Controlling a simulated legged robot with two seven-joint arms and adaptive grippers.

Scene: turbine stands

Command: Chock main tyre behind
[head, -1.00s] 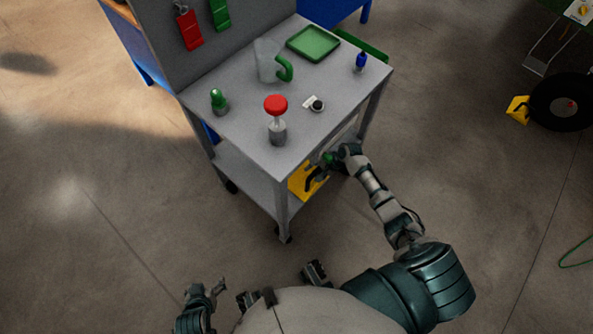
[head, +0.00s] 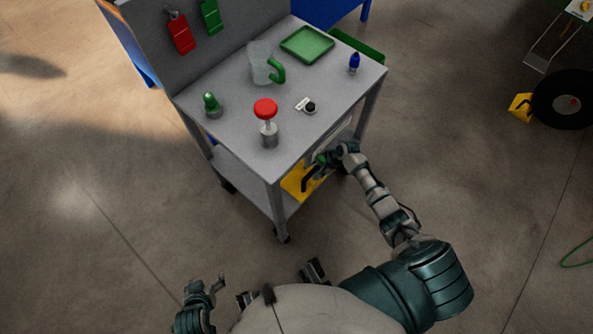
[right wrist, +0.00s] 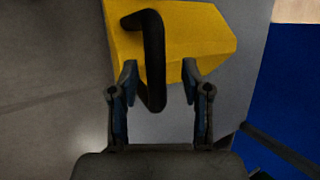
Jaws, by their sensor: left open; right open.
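A yellow chock (head: 298,183) with a black handle sits on the lower shelf of the grey cart. It fills the top of the right wrist view (right wrist: 195,35), its black handle (right wrist: 153,60) hanging between my fingers. My right gripper (head: 312,172) is open at the cart's side; in the right wrist view its fingertips (right wrist: 160,75) stand on either side of the handle, not closed on it. My left gripper (head: 215,288) is open and empty low at the left. A black tyre (head: 563,100) stands at the far right with another yellow chock (head: 520,107) beside its left side.
The cart top (head: 225,145) carries a red-capped item (head: 265,108), a clear jug (head: 260,63), a green tray (head: 307,44) and small bottles. The cart leg (head: 279,212) is close to my right gripper. Open floor lies between cart and tyre.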

